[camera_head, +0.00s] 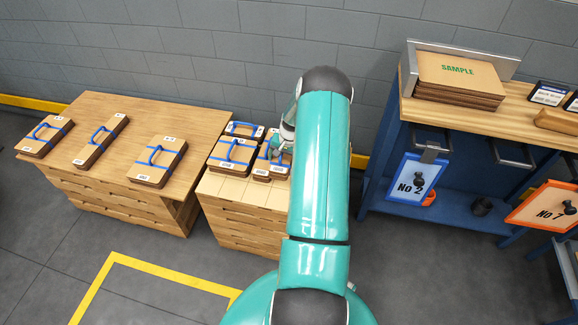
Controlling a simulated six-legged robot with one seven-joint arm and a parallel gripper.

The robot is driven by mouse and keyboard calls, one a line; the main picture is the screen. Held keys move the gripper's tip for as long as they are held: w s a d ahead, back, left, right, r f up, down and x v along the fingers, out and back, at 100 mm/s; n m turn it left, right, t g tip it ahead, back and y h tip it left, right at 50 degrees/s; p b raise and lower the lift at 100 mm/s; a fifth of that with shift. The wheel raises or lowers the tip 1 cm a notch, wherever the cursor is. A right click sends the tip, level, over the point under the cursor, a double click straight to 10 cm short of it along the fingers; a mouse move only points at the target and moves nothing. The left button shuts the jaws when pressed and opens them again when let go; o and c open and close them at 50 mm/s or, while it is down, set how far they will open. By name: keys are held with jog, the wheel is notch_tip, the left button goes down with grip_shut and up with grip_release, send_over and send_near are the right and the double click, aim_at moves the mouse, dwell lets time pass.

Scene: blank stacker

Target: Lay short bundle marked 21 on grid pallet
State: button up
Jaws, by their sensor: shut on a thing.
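The grid pallet (228,189) is the wooden stack in the middle, with pale squares on its bare front part. Two blue-strapped cardboard bundles sit on it, one at the back (243,129) and one at the left (230,153). My gripper (281,150) is at the pallet's right side, partly hidden by my teal arm. It is shut on a blue-strapped bundle (268,168), beside the left one. Whether this held bundle touches the pallet is hard to tell. Its label is too small to read, so I cannot confirm the 21.
A wooden table (110,165) at left carries three strapped bundles (160,162). A blue workbench (470,120) at right holds a SAMPLE cardboard stack (458,78), with No 2 (412,182) and No 7 (543,208) signs. Yellow-lined floor lies in front.

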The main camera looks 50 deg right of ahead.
aim_at(290, 158)
jog(key=d+f, duration=0.1)
jog(key=s+d+f, duration=0.1)
jog(key=f, duration=0.1)
jog(key=shift+d+f, duration=0.2)
jog(key=shift+d, duration=0.1)
jog(key=shift+f, duration=1.5)
jog(key=o, duration=1)
